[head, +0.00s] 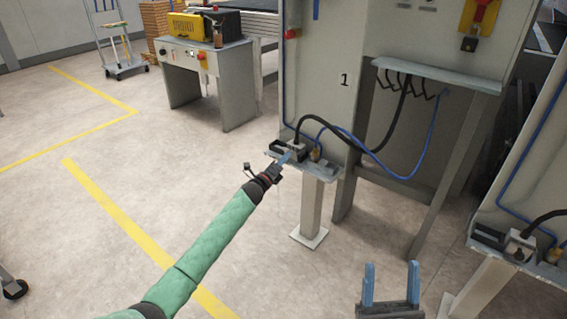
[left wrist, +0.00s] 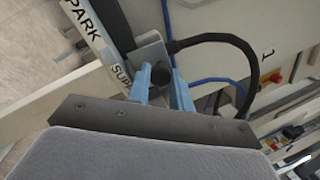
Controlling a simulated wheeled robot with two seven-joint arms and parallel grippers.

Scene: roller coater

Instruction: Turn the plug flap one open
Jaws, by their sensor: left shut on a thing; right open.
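The plug unit under the number 1 (head: 296,147) sits on a small grey shelf on a post, with a black cable running from it. In the left wrist view its light grey block (left wrist: 151,50) has a dark round knob (left wrist: 161,74) in front. My left gripper (head: 284,159) reaches it from the front left. Its blue fingers (left wrist: 160,82) stand on either side of the knob, shut on it. The fingers and small size hide how far the flap is turned. My right gripper (head: 391,286) is open and empty at the bottom right, away from the plug.
A black and a blue cable (head: 367,150) loop beside the plug toward the hooks on the tall grey cabinet (head: 330,80). A second similar plug unit (head: 519,247) stands at the right edge. A bench (head: 205,75) is at the back.

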